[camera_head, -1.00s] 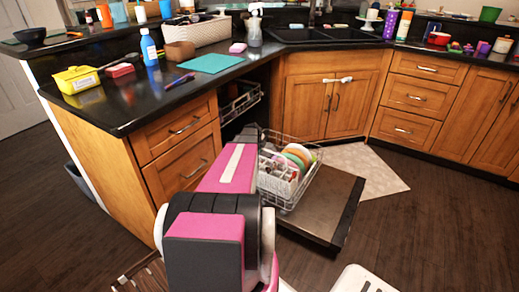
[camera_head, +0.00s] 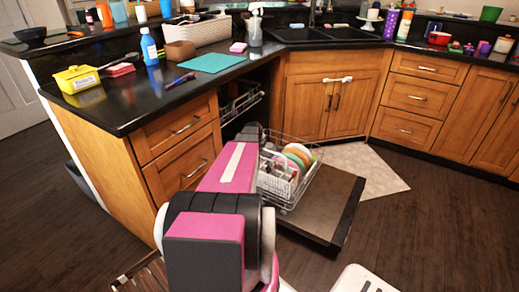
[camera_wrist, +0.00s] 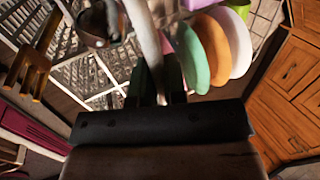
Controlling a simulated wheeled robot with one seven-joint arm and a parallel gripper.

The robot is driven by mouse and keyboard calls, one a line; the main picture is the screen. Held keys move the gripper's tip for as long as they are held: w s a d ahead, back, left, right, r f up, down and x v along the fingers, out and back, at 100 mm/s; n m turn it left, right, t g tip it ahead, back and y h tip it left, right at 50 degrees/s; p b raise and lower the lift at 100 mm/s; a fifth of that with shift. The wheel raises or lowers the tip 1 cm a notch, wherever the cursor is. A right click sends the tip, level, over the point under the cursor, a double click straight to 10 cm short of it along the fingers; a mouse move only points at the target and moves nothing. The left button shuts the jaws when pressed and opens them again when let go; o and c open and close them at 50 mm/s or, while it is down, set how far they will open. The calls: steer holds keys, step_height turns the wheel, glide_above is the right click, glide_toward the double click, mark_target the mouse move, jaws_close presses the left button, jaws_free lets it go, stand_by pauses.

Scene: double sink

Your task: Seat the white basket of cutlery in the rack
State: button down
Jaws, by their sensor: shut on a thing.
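The white basket (camera_head: 277,179) of cutlery shows in the head view at the left part of the pulled-out lower rack (camera_head: 299,197), beside the plates. My arm partly covers it. In the wrist view my gripper (camera_wrist: 156,82) is shut on a pale upright strip of the basket (camera_wrist: 146,38). The basket's white lattice and some cutlery, including a brownish fork (camera_wrist: 27,70), show to the left. Green, orange and white plates (camera_wrist: 213,45) stand close to the right of the fingers. I cannot tell whether the basket's bottom touches the rack.
The open dishwasher door (camera_head: 325,205) lies flat under and to the right of the rack. An upper rack (camera_head: 240,104) shows inside the machine. Wooden cabinets (camera_head: 180,140) stand left and behind.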

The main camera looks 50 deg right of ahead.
steer(key=shift+f, duration=3.3)
stand_by(0.6)
steer(key=c, duration=1.1)
jaws_free()
glide_toward(260, 157)
steer(key=shift+v, duration=0.75)
steer(key=shift+d, duration=0.1)
